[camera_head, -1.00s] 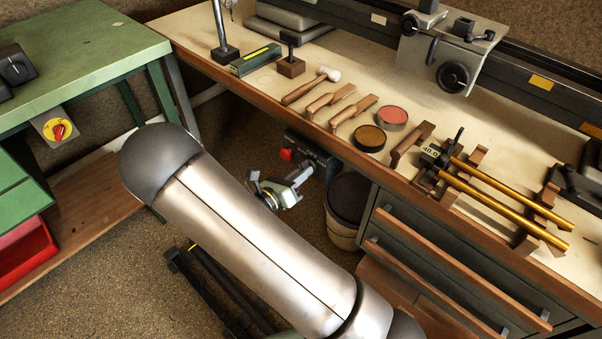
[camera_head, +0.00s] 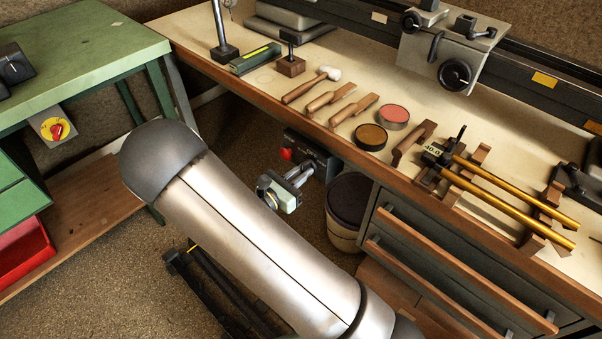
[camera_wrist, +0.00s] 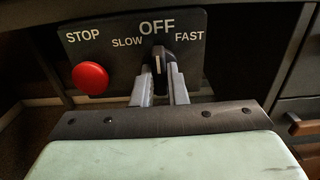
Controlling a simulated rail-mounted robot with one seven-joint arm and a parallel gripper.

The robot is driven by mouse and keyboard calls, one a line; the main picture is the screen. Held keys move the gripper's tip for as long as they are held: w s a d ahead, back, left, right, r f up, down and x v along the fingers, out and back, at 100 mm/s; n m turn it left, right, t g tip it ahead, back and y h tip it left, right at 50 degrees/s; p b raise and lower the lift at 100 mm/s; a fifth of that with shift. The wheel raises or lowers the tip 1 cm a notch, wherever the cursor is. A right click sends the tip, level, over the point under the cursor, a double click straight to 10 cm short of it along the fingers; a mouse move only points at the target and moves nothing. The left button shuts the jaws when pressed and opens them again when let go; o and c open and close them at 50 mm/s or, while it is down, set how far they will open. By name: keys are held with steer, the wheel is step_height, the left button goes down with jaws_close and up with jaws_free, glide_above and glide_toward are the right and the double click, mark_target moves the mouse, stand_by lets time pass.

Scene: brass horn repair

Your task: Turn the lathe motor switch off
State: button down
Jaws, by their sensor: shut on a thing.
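The lathe motor switch is a black knob (camera_wrist: 160,58) with a pale pointer line, on a dark panel (camera_wrist: 120,32) marked SLOW, OFF and FAST. The pointer stands about upright, toward OFF. My gripper (camera_wrist: 160,78) has its two grey fingers on either side of the knob, shut on it. In the head view, my gripper (camera_head: 304,172) is at the switch box (camera_head: 318,152) under the bench front; the knob itself is hidden there.
A red STOP button (camera_wrist: 90,78) sits left of the knob, close to the left finger. A bin (camera_head: 347,205) and drawers (camera_head: 440,250) stand to the right. The bench (camera_head: 250,85) above holds mallets, tins and brass tubes. A green table (camera_head: 75,50) with a red-yellow switch (camera_head: 56,130) is at left.

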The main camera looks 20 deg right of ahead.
steer(key=c, duration=1.4)
jaws_free()
steer(key=shift+c, duration=0.2)
steer(key=v, duration=1.7)
steer(key=shift+a+p, duration=0.25)
steer(key=shift+p, duration=0.1)
